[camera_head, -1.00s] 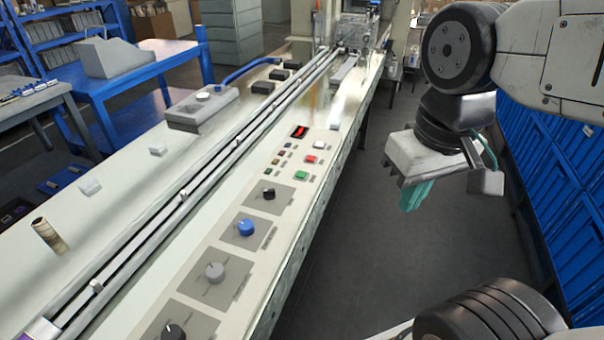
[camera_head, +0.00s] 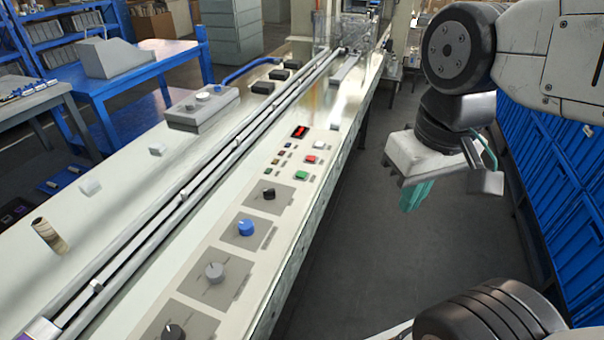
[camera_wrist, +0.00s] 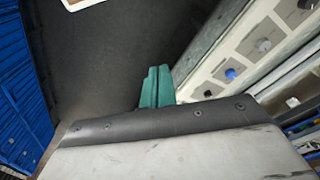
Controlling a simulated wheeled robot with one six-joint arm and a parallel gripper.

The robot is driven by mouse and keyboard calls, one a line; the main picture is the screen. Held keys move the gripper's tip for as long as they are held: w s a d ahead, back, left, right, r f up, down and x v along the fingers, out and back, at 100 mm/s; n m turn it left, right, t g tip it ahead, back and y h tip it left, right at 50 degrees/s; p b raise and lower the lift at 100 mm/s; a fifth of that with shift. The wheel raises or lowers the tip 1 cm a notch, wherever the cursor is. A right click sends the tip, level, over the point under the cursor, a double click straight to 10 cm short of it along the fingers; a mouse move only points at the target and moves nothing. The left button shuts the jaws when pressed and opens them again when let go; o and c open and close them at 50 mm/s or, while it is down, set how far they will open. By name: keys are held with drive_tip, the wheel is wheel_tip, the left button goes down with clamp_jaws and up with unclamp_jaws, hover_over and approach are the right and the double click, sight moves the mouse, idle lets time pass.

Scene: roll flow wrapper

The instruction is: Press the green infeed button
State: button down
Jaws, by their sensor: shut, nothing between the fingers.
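The green infeed button (camera_head: 301,175) sits on the sloped control panel of the long machine, just below a red button (camera_head: 310,159) and a white button (camera_head: 319,145). My gripper (camera_head: 414,198) has teal fingers pointing down, to the right of the panel and apart from it, over the floor. In the wrist view my gripper (camera_wrist: 157,88) shows its two fingers shut together with nothing between them. The green button cannot be made out in the wrist view.
Black, blue and grey knobs, among them the blue knob (camera_head: 246,228), line the panel nearer me. Blue crates (camera_head: 575,200) stand at the right. The dark floor (camera_head: 370,250) between is clear.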

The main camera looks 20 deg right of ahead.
drive_tip(key=w+d+f+m+t+h, duration=0.1)
drive_tip(key=w+d+f, duration=0.2)
drive_tip(key=w, duration=0.5)
drive_tip(key=w+d+f+t+h, duration=0.1)
drive_tip(key=w+d+f+h, duration=0.2)
drive_tip(key=w, duration=0.6)
drive_tip(key=w+d+f+m+t, duration=0.1)
drive_tip(key=w+d+f, duration=0.25)
drive_tip(key=w, duration=0.45)
drive_tip(key=m+t+y, duration=0.2)
drive_tip(key=t+y, duration=0.2)
drive_tip(key=y, duration=0.4)
hover_over(304, 175)
wheel_tip(304, 175, down, 2)
drive_tip(key=shift+s, duration=0.1)
drive_tip(key=shift+f, duration=4.45)
